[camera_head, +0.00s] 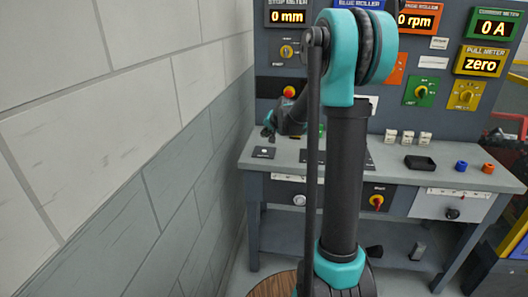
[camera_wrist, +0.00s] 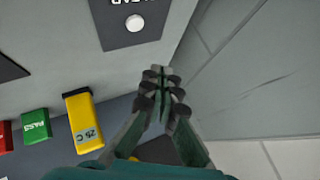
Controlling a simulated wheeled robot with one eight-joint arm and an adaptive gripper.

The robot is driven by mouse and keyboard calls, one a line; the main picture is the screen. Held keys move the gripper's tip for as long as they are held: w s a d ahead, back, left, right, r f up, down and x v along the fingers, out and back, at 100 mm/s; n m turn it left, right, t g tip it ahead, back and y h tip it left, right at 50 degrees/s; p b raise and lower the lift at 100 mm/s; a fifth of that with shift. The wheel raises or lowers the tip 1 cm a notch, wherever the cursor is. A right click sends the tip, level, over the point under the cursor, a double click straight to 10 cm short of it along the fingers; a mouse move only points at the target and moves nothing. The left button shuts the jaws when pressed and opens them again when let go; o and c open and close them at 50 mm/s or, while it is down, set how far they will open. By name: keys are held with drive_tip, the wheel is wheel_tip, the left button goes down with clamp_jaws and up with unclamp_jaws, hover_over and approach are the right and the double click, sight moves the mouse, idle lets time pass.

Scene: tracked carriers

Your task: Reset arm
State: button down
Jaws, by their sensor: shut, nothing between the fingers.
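My gripper (camera_wrist: 160,85) is shut with nothing between its dark fingers in the wrist view. In the head view my teal and dark grey arm stands tall in the middle, and my gripper (camera_head: 268,126) shows small behind it, low near the back left of the grey workbench (camera_head: 450,176). In the wrist view the fingertips are beside a dark plate with a white round button (camera_wrist: 135,23), apart from it in the picture. My arm hides the middle of the bench and part of the panel.
A grey wall (camera_head: 190,150) runs close on the left. A panel (camera_head: 440,105) with displays and knobs stands behind the bench. A black tray (camera_head: 420,163), a blue ring (camera_head: 461,165) and an orange ring (camera_head: 488,168) sit on the right. The wrist view shows yellow (camera_wrist: 82,115) and green (camera_wrist: 36,126) blocks.

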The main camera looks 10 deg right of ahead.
drive_tip(key=s+d+f+n+g+h, duration=0.1)
drive_tip(key=s+f, duration=0.3)
drive_tip(key=s, duration=0.9)
drive_tip(key=s+d+f+n+g+h, duration=0.1)
drive_tip(key=s+f, duration=0.3)
drive_tip(key=s, duration=1)
drive_tip(key=s+d+f+n+g, duration=0.1)
drive_tip(key=s+f+n+g, duration=0.1)
drive_tip(key=s, duration=1.1)
wheel_tip(320, 180, down, 2)
drive_tip(key=shift+s+d+f+n+g+h, duration=0.1)
drive_tip(key=shift+s+d+n+g+h, duration=0.25)
drive_tip(key=shift+n, duration=0.35)
